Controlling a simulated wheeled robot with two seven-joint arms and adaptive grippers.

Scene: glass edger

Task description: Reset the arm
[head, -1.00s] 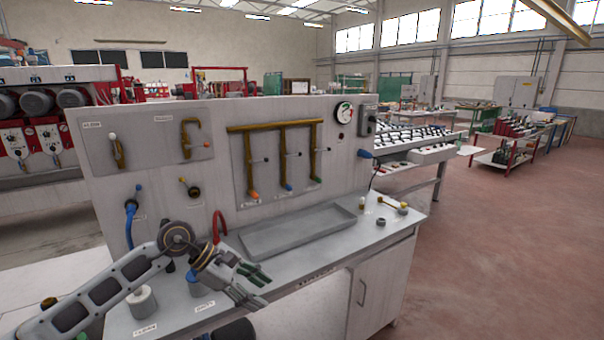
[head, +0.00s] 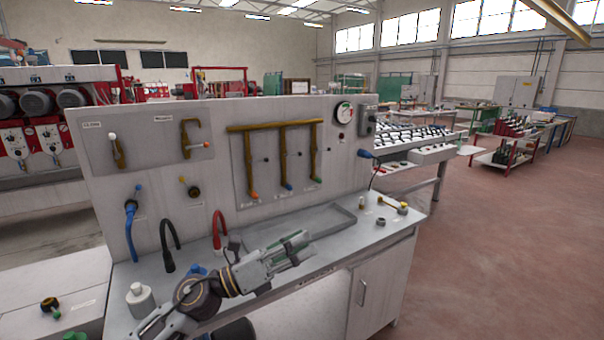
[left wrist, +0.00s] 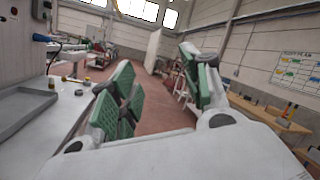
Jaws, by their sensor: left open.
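My left gripper (head: 291,250) shows in the head view above the front edge of the workbench, in front of the grey tray (head: 340,218). Its green-padded fingers point to the right. In the left wrist view the left gripper (left wrist: 160,95) is open, with a wide gap and nothing between its fingers. My left arm comes in from the bottom of the head view. My right gripper is in neither view.
The upright panel (head: 90,165) with pipes, valves and a gauge (head: 342,117) stands behind the tray. A white bottle (head: 139,298) stands at the bench's left. Small fittings (head: 393,205) lie at its right end.

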